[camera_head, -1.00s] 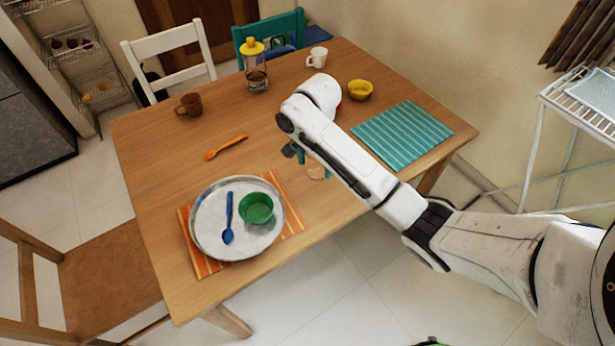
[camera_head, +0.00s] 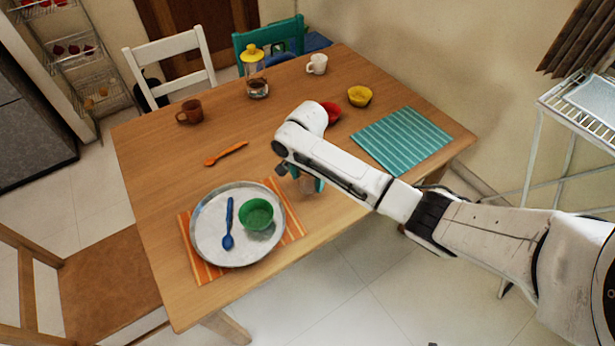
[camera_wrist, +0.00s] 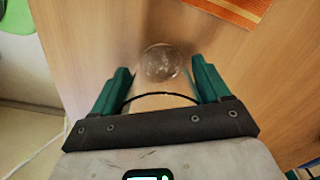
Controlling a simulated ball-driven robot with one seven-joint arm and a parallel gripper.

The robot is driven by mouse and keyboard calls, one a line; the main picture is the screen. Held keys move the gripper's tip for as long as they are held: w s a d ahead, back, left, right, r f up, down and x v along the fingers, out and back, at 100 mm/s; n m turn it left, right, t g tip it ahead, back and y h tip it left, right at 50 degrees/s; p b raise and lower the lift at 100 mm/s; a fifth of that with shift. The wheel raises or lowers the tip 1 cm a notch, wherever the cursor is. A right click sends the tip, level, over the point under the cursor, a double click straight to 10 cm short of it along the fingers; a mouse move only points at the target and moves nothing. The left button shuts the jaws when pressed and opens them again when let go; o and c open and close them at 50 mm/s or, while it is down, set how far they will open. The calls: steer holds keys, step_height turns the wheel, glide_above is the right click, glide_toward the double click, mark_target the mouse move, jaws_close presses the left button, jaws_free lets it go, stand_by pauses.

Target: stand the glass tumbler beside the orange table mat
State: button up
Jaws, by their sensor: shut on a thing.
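The glass tumbler is clear and see-through; in the wrist view the tumbler (camera_wrist: 160,64) sits between the two green fingers of my gripper (camera_wrist: 163,85), which is shut on it. In the head view my gripper (camera_head: 300,178) is just right of the orange table mat (camera_head: 292,218), over the wooden table, and the tumbler (camera_head: 306,184) is mostly hidden by my arm. The striped orange mat lies under a metal plate. A corner of the mat (camera_wrist: 238,8) also shows at the top of the wrist view. I cannot tell whether the tumbler touches the table.
The metal plate (camera_head: 207,247) holds a green bowl (camera_head: 256,214) and a blue spoon (camera_head: 228,225). An orange spoon (camera_head: 226,153), red bowl (camera_head: 331,110), yellow bowl (camera_head: 360,96) and teal mat (camera_head: 400,140) lie farther off. Bare table (camera_head: 325,208) lies right of the orange mat.

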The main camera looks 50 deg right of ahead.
steer(key=o, duration=1.2)
steer(key=shift+f, duration=0.1)
steer(key=shift+c, duration=0.2)
step_height(320, 180, up, 12)
steer(key=s+a+f+n+t+y, duration=0.1)
steer(key=s+a+f+n, duration=0.25)
steer(key=a, duration=0.55)
steer(key=s+a+f+n+t+y, duration=0.1)
steer(key=s+a+f+n, duration=0.3)
steer(key=a, duration=0.5)
steer(key=s+d+n+h, duration=0.1)
steer(key=s+n, duration=0.3)
steer(key=s, duration=0.5)
steer(key=s+d+f+n+g+h, duration=0.1)
steer(key=s+n, duration=0.3)
steer(key=s, duration=0.5)
steer(key=shift+s+d, duration=0.4)
steer(key=shift+d, duration=0.45)
